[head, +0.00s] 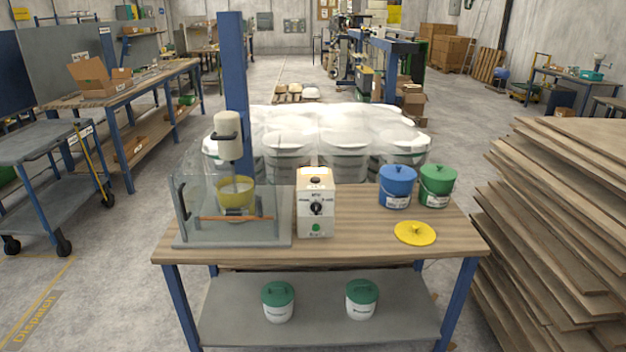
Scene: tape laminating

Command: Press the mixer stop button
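The mixer (229,135) stands on the left of the wooden workbench. Its beige head is above a yellow pot (236,196) behind a clear guard. A cream control box (302,212) stands just right of it. The box has a black knob (317,208) on its front and a green button (316,228) below the knob. The button lettering is too small to read, so I cannot tell which is the stop button. Neither of my grippers is in view.
A blue bucket (397,187) and a green bucket (438,186) stand on the bench (350,240) at the right. A yellow lid (415,233) lies before them. Wrapped white buckets (340,135) are behind. Stacked boards (560,220) stand at right. Bench front beside the box is clear.

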